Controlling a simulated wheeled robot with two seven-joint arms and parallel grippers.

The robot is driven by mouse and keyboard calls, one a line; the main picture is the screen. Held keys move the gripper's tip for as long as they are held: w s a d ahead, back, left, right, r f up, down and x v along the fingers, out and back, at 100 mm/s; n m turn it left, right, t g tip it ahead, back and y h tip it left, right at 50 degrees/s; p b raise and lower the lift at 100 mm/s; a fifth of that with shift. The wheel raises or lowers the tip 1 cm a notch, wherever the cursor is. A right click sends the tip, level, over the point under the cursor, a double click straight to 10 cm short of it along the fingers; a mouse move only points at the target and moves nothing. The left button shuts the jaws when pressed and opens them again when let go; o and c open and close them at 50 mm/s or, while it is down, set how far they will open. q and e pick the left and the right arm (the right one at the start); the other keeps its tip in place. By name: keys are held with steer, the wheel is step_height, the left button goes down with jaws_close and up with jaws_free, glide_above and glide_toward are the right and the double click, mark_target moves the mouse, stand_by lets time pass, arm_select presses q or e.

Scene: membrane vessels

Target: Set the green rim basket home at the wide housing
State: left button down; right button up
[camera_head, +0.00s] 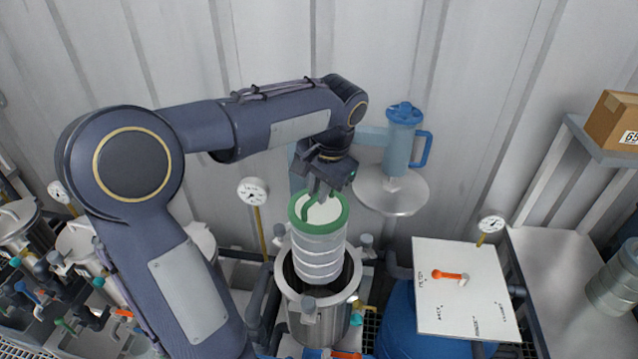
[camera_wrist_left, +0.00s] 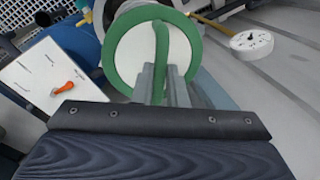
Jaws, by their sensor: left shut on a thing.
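The green rim basket (camera_head: 318,243) is a pale ribbed cylinder with a green rim and a green handle across its top. It hangs upright, with its lower end at or inside the mouth of the wide steel housing (camera_head: 310,312); how deep it sits is partly hidden. My left gripper (camera_head: 320,195) comes from above and is shut on the basket's handle. In the left wrist view the basket's white top and green rim (camera_wrist_left: 112,52) fill the upper middle, with the fingers (camera_wrist_left: 160,80) at the handle. My right gripper is not in view.
A white board (camera_head: 465,300) with an orange-handled valve lies right, over a blue drum (camera_head: 415,325). Gauges (camera_head: 253,191) and other vessels (camera_head: 85,245) crowd the left.

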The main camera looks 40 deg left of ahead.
mark_target(324, 253)
arm_select(q)
steer(key=shift+f+b, duration=0.8)
steer(key=shift+f, duration=0.55)
steer(key=shift+f+b, duration=9.45)
steer(key=shift+f, duration=2.75)
steer(key=c, duration=1.4)
jaws_free()
steer(key=shift+o, duration=0.2)
steer(key=r, duration=0.2)
steer(key=d+r, duration=0.1)
steer(key=r, duration=0.4)
steer(key=shift+d+r+p, duration=0.25)
steer(key=shift+r+p, duration=0.05)
